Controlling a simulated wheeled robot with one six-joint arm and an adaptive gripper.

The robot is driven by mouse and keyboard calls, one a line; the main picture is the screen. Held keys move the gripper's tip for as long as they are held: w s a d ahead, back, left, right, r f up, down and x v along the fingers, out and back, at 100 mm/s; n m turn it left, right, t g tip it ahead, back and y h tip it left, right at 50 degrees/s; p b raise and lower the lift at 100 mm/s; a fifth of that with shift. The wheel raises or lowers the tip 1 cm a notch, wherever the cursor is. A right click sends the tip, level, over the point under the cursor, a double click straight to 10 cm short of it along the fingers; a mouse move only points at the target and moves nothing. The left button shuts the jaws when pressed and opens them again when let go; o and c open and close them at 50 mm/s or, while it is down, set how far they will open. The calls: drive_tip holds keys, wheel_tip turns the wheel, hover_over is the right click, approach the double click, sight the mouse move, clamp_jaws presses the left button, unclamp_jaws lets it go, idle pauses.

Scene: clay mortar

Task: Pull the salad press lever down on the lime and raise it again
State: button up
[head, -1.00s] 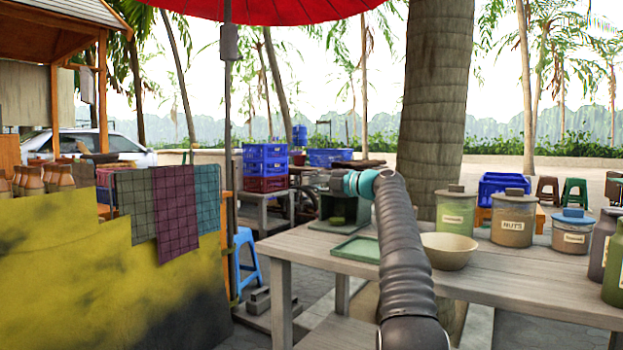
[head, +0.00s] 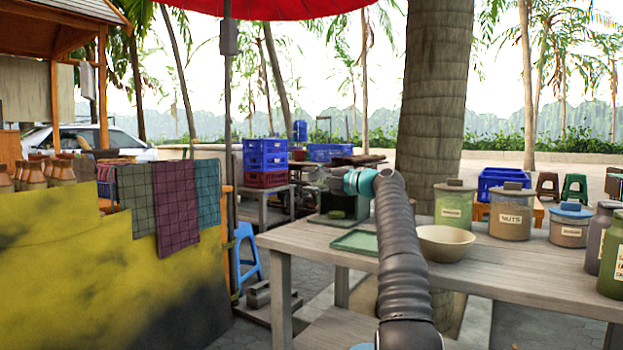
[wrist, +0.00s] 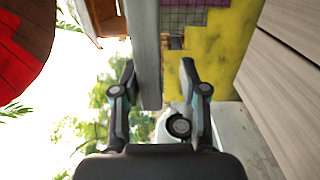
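The salad press (head: 342,203), a dark green frame, stands at the far left end of the wooden table in the head view. The green lime (head: 336,214) sits low inside it. My gripper (wrist: 157,75) is at the top of the press, mostly hidden behind my own arm in the head view. In the wrist view a grey bar, apparently the press lever (wrist: 147,45), runs down between my two fingers. My fingers are apart. The bar lies close to the left finger, and a gap shows at the right finger. Contact cannot be told.
A green tray (head: 357,242) and a beige bowl (head: 445,243) are on the table (head: 500,267), with several jars such as the nuts jar (head: 511,213) to the right. A red umbrella (head: 270,8) hangs above. A tree trunk (head: 434,90) stands behind the table.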

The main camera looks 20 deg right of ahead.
drive_tip(key=shift+s+r, duration=0.15)
drive_tip(key=shift+r, duration=0.1)
drive_tip(key=shift+s+d, duration=0.4)
drive_tip(key=shift+s, duration=0.05)
drive_tip(key=v, duration=1)
drive_tip(key=shift+s+d+f, duration=0.15)
drive_tip(key=shift+s+f, duration=0.05)
drive_tip(key=shift+s, duration=0.05)
